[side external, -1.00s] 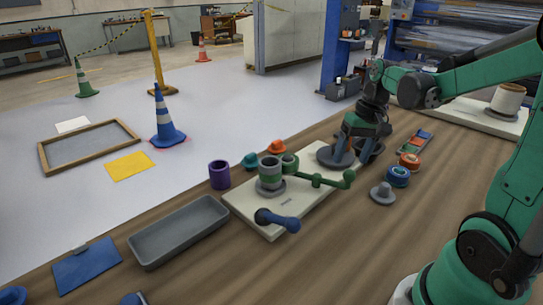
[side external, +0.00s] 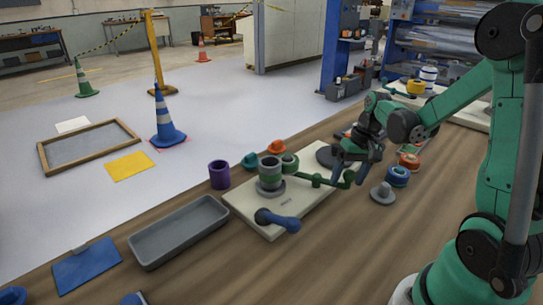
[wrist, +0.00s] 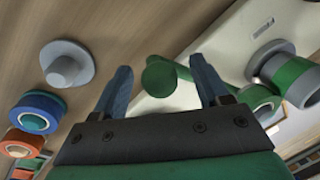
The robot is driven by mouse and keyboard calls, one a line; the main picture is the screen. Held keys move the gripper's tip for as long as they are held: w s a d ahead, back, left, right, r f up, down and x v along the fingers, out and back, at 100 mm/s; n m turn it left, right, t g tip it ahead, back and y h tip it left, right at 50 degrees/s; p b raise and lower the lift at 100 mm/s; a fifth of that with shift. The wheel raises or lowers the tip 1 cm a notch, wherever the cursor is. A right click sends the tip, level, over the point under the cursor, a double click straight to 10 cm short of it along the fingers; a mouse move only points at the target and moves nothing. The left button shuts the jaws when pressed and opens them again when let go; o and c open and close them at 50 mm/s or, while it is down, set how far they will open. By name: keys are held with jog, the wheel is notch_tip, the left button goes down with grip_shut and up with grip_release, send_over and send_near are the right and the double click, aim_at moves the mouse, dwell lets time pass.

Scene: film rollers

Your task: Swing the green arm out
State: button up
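The green arm (side external: 316,181) lies low over a cream base plate (side external: 284,229), running from beside the grey and green roller (side external: 270,175) to a rounded green knob at its right end. My gripper (side external: 349,174) is open at that knob, with a finger on either side. In the wrist view the green arm's knob (wrist: 160,76) shows between the two spread fingers of my gripper (wrist: 163,78), with gaps to both. The wrist view also shows the grey and green roller (wrist: 290,75) at right. Whether the fingertips reach down to knob height is unclear.
A grey flanged piece (side external: 382,193) and a blue ring (side external: 398,176) stand right of my gripper. A purple cup (side external: 219,174) and grey tray (side external: 180,232) are at left.

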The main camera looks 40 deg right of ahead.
grip_shut()
dwell(1.3)
